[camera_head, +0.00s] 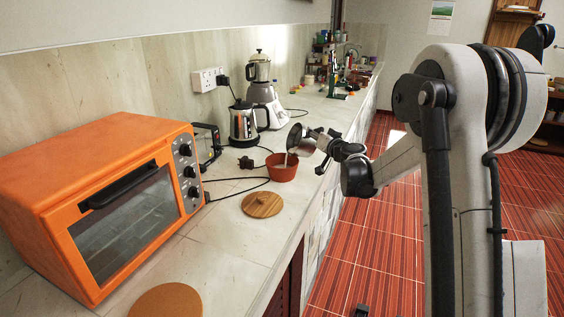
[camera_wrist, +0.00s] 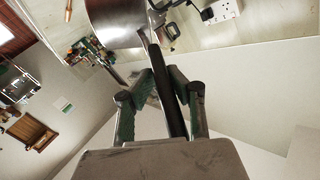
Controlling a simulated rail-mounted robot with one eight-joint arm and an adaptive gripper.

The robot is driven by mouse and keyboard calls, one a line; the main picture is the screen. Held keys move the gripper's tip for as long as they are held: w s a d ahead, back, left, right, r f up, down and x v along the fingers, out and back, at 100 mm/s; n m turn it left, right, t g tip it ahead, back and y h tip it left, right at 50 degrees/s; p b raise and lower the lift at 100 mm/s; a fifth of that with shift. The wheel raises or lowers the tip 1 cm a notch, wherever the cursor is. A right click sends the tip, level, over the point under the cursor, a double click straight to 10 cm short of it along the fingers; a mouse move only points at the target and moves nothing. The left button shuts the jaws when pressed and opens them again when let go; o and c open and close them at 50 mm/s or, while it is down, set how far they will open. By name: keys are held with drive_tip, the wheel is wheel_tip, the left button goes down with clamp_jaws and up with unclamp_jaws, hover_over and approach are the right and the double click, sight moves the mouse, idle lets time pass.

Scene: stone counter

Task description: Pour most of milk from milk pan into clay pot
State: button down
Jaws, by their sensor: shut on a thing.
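The metal milk pan (camera_head: 300,140) is tipped over the reddish-brown clay pot (camera_head: 281,173), its mouth facing left and down. A thin pale stream of milk (camera_head: 286,158) shows between the pan's rim and the pot. My gripper (camera_head: 328,144) is shut on the pan's handle, to the right of the pot and above the counter edge. In the wrist view the dark handle (camera_wrist: 168,88) runs between the two fingers, and the pan's metal side (camera_wrist: 115,22) shows at the top. The milk levels in the pan and pot cannot be seen.
A round wooden lid (camera_head: 262,205) lies on the counter (camera_head: 225,238) in front of the pot. An orange oven (camera_head: 100,190) stands at left. A kettle (camera_head: 243,124) and a blender (camera_head: 264,95) stand behind the pot. Black cords lie near the pot.

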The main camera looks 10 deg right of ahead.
drive_tip(key=shift+a+f+n, duration=0.2)
drive_tip(key=shift+a+n, duration=0.4)
drive_tip(key=shift+a, duration=0.15)
idle(0.7)
